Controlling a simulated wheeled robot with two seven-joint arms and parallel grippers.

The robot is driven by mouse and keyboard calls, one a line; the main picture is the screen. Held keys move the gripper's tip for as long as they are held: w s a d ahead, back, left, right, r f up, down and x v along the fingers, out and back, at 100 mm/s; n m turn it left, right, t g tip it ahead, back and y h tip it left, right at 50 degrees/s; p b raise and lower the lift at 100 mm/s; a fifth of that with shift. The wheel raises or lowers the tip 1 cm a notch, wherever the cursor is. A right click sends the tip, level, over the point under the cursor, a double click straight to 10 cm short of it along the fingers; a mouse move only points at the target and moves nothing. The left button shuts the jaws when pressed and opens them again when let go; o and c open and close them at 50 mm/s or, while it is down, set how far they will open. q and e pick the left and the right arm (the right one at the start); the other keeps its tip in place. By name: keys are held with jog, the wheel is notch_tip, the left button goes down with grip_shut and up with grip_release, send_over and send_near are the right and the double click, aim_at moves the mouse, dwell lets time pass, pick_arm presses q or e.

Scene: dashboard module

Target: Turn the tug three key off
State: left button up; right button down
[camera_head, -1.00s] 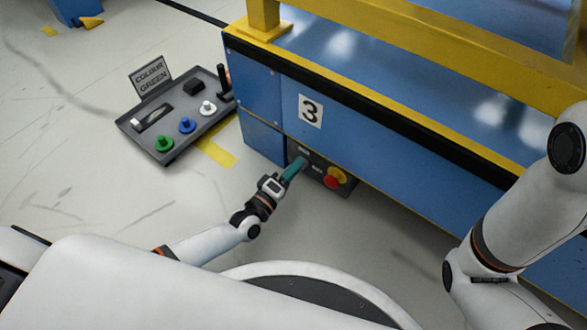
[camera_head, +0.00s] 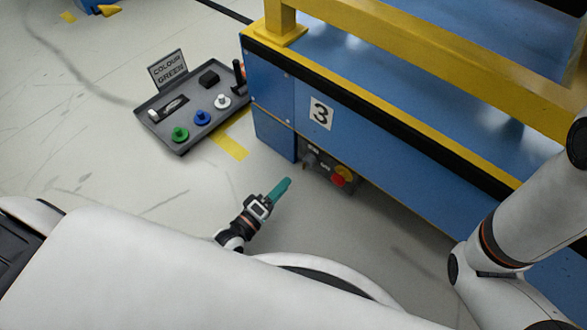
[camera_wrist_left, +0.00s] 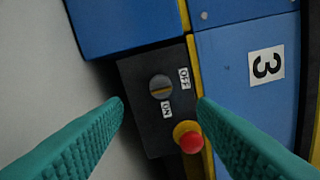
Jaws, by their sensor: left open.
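The tug marked 3 (camera_head: 400,148) has a dark switch panel (camera_head: 347,187) low on its side. The round grey key switch (camera_wrist_left: 160,87) shows between my fingers in the left wrist view; in the head view it is small and dark (camera_head: 309,160). Its yellow line runs left to right in the wrist view, towards the side of the OFF label (camera_wrist_left: 184,78), not down towards the ON label (camera_wrist_left: 167,108). My left gripper (camera_head: 285,184) is open and empty, in front of the panel and apart from it. Its teal fingers also show in the wrist view (camera_wrist_left: 160,104). My right gripper is out of view.
A red button on a yellow base (camera_head: 341,176) sits beside the key. A grey control tray (camera_head: 178,145) with coloured knobs and a "COLOUR GREEN" sign (camera_head: 168,70) stands left of the tug.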

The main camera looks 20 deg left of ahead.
pick_arm(q)
jog(key=v, duration=0.3)
jog(key=shift+p, duration=0.35)
jog(key=shift+s+f, duration=0.1)
